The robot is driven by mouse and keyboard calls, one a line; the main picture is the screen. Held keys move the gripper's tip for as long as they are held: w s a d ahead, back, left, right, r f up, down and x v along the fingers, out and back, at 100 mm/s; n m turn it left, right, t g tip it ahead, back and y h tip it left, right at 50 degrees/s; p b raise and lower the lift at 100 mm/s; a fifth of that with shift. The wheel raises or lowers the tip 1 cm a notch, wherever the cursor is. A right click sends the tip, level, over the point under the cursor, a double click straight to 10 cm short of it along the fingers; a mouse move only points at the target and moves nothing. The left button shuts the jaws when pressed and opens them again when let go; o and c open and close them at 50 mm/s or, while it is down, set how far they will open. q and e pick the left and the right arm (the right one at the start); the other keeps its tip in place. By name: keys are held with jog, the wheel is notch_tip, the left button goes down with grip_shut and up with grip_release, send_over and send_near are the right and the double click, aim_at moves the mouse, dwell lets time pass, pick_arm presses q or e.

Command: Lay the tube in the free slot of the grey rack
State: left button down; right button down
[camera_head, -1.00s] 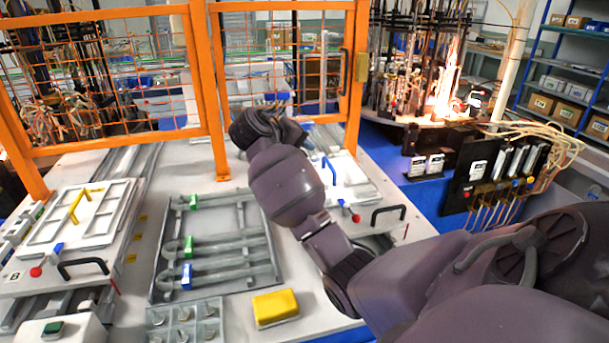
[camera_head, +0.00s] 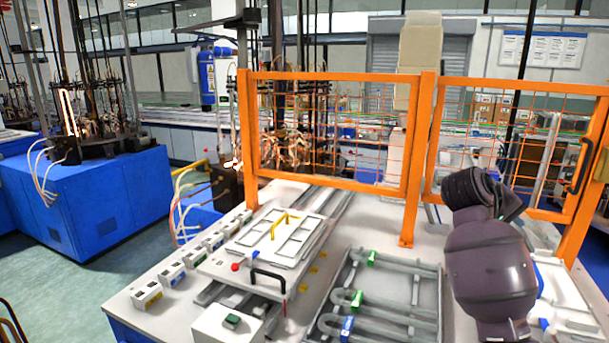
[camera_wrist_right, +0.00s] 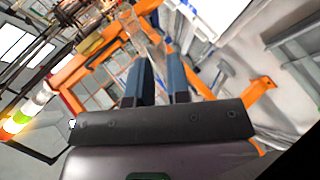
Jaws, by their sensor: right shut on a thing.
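The grey rack (camera_head: 332,293) lies on the white table in the lower middle of the head view, its near end cut off. Bent grey tubes with green and blue clips lie in it, with a bare gap between the farthest tube (camera_head: 405,264) and the nearer ones. My right arm stands at the rack's right side; its gripper is hidden there. In the right wrist view, my right gripper (camera_wrist_right: 158,50) has its two dark fingers close together, shut on a thin clear tube (camera_wrist_right: 137,33), seen only faintly beyond the fingertips. My left gripper is out of view.
An orange mesh fence (camera_head: 409,180) stands behind the rack. Left of the rack is a white fixture (camera_head: 250,240) with yellow and black handles. A white panel (camera_head: 570,295) lies right of my arm. Blue machine benches (camera_head: 85,200) stand far left.

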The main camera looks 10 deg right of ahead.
jog(key=s+a+f+n+t+y, duration=0.1)
jog(key=a+f+n+t+y, duration=0.4)
jog(key=a+f+n+t, duration=0.55)
jog(key=s+a+f+n+y, duration=0.1)
jog(key=s+a+f+y, duration=0.1)
jog(key=a, duration=0.3)
jog(key=s+a+f+n+y+b, duration=0.1)
jog(key=s+a+f+n+y, duration=0.1)
jog(key=a, duration=0.3)
jog(key=s+a+f+n+g+y, duration=0.1)
jog(key=s+a+f+n+y, duration=0.1)
jog(key=s+a+f, duration=0.2)
jog(key=shift+a+n+b, duration=0.25)
jog(key=shift+a+b, duration=0.05)
jog(key=shift+a, duration=0.4)
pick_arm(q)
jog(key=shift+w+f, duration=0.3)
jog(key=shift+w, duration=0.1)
